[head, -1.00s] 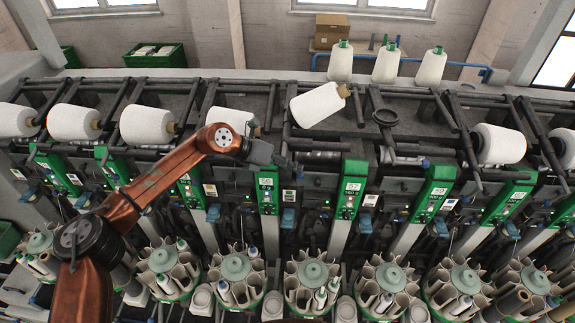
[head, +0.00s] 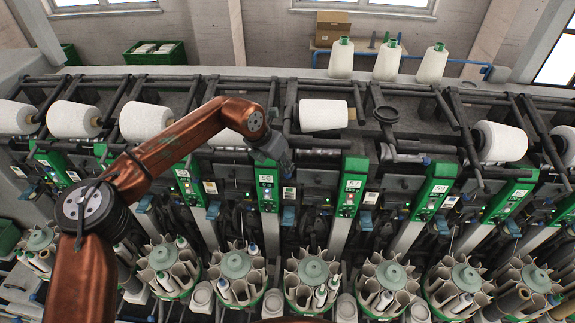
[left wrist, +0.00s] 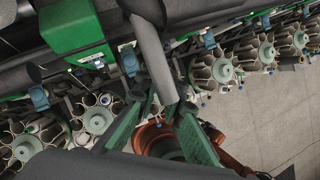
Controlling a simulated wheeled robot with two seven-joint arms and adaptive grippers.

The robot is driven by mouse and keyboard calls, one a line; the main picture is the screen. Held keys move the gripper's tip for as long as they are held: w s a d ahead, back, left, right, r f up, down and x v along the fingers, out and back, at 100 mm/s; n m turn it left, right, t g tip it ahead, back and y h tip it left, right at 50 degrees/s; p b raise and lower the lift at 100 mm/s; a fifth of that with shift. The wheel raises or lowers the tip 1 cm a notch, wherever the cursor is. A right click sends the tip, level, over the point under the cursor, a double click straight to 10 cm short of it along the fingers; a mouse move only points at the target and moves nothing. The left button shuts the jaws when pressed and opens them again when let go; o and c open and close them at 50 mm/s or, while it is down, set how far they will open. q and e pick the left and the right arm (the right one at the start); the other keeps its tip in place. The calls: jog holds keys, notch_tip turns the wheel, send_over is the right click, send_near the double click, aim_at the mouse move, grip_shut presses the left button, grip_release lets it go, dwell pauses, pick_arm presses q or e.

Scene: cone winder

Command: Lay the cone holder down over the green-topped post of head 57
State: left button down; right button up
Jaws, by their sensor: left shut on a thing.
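The green-topped post of head 57 (head: 352,182) stands right of centre in the head view. A white cone (head: 323,115) lies level in the cone holder, up and left of that post; the holder's frame is dark and hard to separate from the machine. My left gripper (head: 287,168) is between posts 56 and 57, closer to 56, below the cone's left end. In the left wrist view its green fingers (left wrist: 166,103) close on the end of a grey bar (left wrist: 155,50), seemingly part of the cone holder. The exact contact is small in the head view. My right gripper is not in view.
The green post of head 56 (head: 267,188) is just left of my gripper, and post 58 (head: 433,188) stands further right. Bobbin magazines (head: 312,272) line the front below. Other white cones (head: 498,143) lie along the row. Open floor (left wrist: 270,115) shows in the wrist view.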

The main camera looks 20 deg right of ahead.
pick_arm(q)
jog(key=shift+s+a+f+y, duration=0.1)
jog(key=shift+s+f+y, duration=0.1)
jog(key=shift+y, duration=0.2)
jog(key=shift+w+a+y, duration=0.1)
jog(key=shift+y, duration=0.2)
jog(key=c, duration=2)
grip_release()
jog(key=shift+r, duration=0.1)
jog(key=shift+w, duration=0.15)
jog(key=v, duration=1.2)
jog(key=shift+s+a, duration=0.1)
jog(key=shift+s, duration=0.15)
